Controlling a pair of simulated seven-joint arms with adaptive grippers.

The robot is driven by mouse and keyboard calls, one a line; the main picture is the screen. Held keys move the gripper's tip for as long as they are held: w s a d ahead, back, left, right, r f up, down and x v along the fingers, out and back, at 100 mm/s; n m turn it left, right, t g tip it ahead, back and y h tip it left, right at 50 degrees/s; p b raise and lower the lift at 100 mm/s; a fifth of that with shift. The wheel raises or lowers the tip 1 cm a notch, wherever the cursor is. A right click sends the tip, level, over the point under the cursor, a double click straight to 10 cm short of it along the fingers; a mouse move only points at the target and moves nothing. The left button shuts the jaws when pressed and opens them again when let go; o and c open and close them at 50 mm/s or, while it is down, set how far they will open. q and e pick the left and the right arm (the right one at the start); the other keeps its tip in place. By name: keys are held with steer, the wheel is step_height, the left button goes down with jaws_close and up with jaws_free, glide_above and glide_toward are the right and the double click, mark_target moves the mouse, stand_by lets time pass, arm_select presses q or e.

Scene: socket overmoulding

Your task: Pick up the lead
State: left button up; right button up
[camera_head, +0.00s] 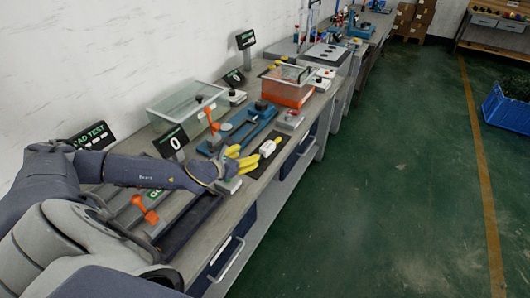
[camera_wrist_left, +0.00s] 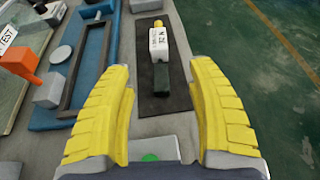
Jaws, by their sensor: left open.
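The lead (camera_head: 268,147) is a small white piece on a dark mat (camera_head: 262,162) along the front of the bench. In the left wrist view the lead (camera_wrist_left: 158,45) shows a white labelled body, a yellow tip at the far end and a dark green near end. My left gripper (camera_head: 244,158) has yellow fingers and is open and empty. In the left wrist view the lead lies ahead of the open left gripper (camera_wrist_left: 162,75), lined up between its fingers and apart from them. My right gripper is not in view.
A blue fixture (camera_head: 237,128) stands behind the mat, with orange-handled clamps (camera_head: 211,120) to its left. A clear bin (camera_head: 188,108) and a red-based bin (camera_head: 287,86) stand at the back. A white block with a green button (camera_wrist_left: 150,156) lies below the gripper. Open floor is at the right.

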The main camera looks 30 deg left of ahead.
mark_target(266, 146)
arm_select(q)
steer(key=x, duration=1.1)
steer(key=shift+w+f, duration=0.25)
steer(key=shift+w, duration=0.1)
steer(key=shift+a+x, duration=0.1)
steer(key=shift+x, duration=1.2)
steer(key=shift+a+x, duration=0.15)
steer(key=shift+x, duration=1.15)
steer(key=shift+c, duration=0.5)
jaws_close()
